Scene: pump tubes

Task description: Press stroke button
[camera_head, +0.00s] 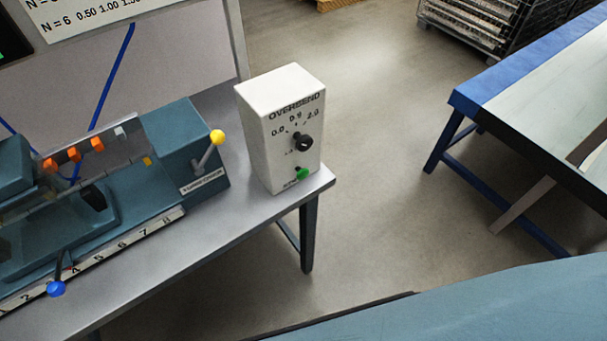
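A white control box (268,130) stands upright at the right end of the grey table, labelled OVERBEND on its front. A black knob (302,142) sits in the middle of that front, with a scale around it marked 0.0, 0.9 and 2.0. A small green button (302,173) is low on the same front, with a small label beside it that is too small to read. Nothing covers the button. Neither of my grippers is in view.
A blue-grey machine (150,175) with a yellow-ball lever (217,137), a blue-ball lever (56,288) and a numbered scale fills the grey table (150,248). A blue-framed table (500,75) stands at right. Bare floor lies between the tables.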

